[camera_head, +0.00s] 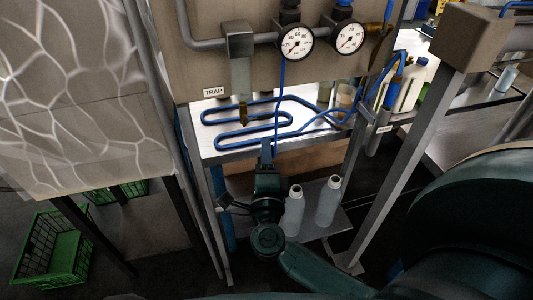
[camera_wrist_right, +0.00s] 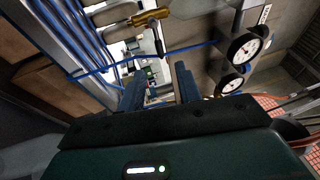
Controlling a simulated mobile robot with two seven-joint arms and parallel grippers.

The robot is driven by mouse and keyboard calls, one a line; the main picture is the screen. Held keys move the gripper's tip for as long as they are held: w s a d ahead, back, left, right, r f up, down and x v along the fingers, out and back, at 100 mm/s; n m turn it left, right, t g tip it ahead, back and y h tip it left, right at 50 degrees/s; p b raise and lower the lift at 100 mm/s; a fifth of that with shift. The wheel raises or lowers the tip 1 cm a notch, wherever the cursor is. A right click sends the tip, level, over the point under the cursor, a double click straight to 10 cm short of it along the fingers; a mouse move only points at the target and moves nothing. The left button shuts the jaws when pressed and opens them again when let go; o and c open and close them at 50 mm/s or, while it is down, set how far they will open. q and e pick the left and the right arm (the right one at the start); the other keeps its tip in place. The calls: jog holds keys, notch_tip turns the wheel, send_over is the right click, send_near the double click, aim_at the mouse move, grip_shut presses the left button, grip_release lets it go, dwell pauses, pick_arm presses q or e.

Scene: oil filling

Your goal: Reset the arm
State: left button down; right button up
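My right arm reaches in from the lower right of the head view, its dark green links passing low in front of the steel bench. Its right gripper (camera_head: 266,150) points at the front edge of the shelf with the blue tubing, below the trap. In the right wrist view the two blue-grey fingers of the right gripper (camera_wrist_right: 159,82) stand apart with nothing between them. The glass trap (camera_head: 241,78) with a brass lower end hangs above the gripper, apart from it. My left gripper is in neither view.
Blue tubing (camera_head: 252,139) loops over the bench shelf. Two pressure gauges (camera_head: 297,43) (camera_head: 348,36) sit on the panel above. Two pale bottles (camera_head: 293,212) (camera_head: 328,201) stand on the lower shelf, close right of my wrist. A green crate (camera_head: 52,249) is on the floor at left.

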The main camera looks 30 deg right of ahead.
dwell(0.3)
jog(key=s+a+f+n+t+y, duration=0.1)
jog(key=s+a+f+n+y, duration=0.1)
jog(key=a+n+y, duration=0.55)
jog(key=s+a+f+n+y, duration=0.25)
jog(key=n+y, duration=0.25)
jog(key=n, duration=0.5)
jog(key=s+d+f+n+g, duration=0.1)
jog(key=s+f+n+g, duration=0.7)
jog(key=s+f, duration=0.3)
notch_tip(320, 180, down, 4)
jog(key=shift+d+f+n+g, duration=0.15)
jog(key=shift+d+n+g, duration=0.15)
jog(key=shift+n, duration=0.35)
